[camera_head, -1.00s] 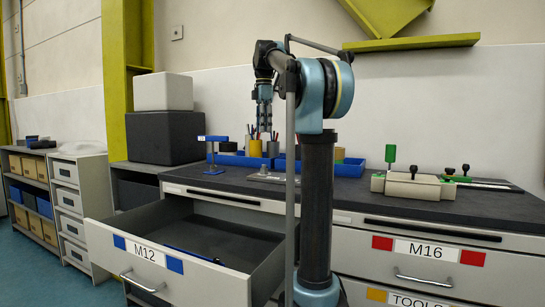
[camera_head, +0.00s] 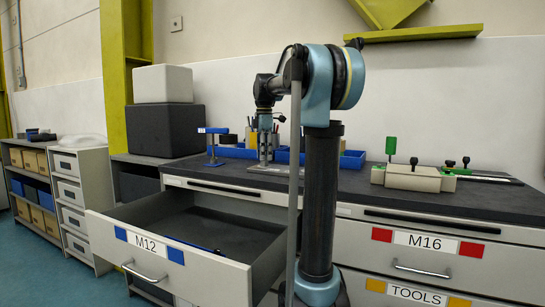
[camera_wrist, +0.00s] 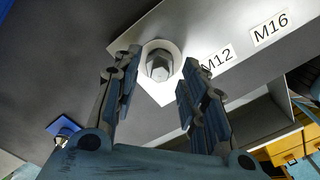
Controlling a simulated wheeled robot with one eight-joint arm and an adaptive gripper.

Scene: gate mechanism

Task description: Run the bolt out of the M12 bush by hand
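A grey hex-headed bolt (camera_wrist: 160,66) stands in a pale round bush on a grey plate (camera_wrist: 105,22) in the wrist view. The M12 label (camera_wrist: 217,59) is beside it. My gripper (camera_wrist: 160,74) is open, with one finger on each side of the bolt head in the picture and a visible gap to it. I cannot tell how far above the head the fingertips are. In the head view my gripper (camera_head: 266,158) points down over the plate (camera_head: 276,171) on the bench; the bolt is too small to make out there.
The M12 drawer (camera_head: 205,262) is pulled open at left. A blue stand (camera_head: 212,147), blue bins (camera_head: 350,161) and a pale fixture (camera_head: 412,178) with knobs are on the bench. The M16 drawer (camera_head: 340,232) is shut. The bench front is mostly clear.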

